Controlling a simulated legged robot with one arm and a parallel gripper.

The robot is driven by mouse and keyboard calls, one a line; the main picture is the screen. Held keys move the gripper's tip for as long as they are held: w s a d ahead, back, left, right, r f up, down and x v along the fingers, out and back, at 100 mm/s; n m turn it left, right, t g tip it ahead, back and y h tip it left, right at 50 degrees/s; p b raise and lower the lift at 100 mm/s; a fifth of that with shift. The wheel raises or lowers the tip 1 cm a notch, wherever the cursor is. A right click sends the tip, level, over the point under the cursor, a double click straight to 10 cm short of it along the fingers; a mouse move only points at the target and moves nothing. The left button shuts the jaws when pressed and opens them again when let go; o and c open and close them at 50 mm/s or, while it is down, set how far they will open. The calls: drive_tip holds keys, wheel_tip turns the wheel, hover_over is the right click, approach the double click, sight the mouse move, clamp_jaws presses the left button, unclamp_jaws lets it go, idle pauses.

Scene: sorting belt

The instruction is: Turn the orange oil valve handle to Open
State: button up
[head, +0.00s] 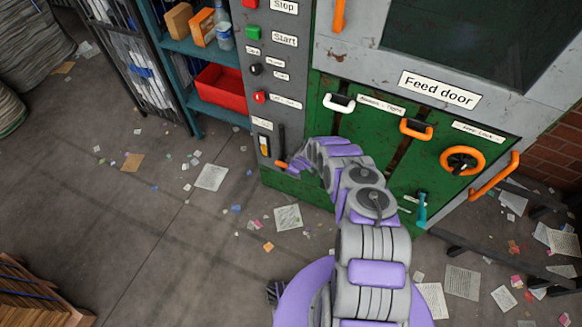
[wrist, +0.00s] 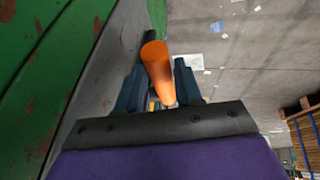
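The orange handle (head: 281,164) is at the lower end of a dark lever on the grey control column, at the left of the machine. In the wrist view the orange handle (wrist: 158,72) lies between the two blue-grey fingers of my gripper (wrist: 160,88). The fingers stand apart on either side of it; I cannot tell whether they touch it. In the head view my gripper (head: 296,169) is just right of the handle, partly hidden by my arm. The small label by the lever is not readable.
The green machine front has a white handle (head: 339,103), an orange handle (head: 416,129), an orange wheel (head: 462,160) and a teal lever (head: 421,209). A shelf with a red bin (head: 221,88) stands left of the column. Paper scraps litter the open floor.

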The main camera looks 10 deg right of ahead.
clamp_jaws()
drive_tip(key=shift+a+r, duration=0.1)
drive_tip(key=shift+a, duration=0.05)
idle(0.4)
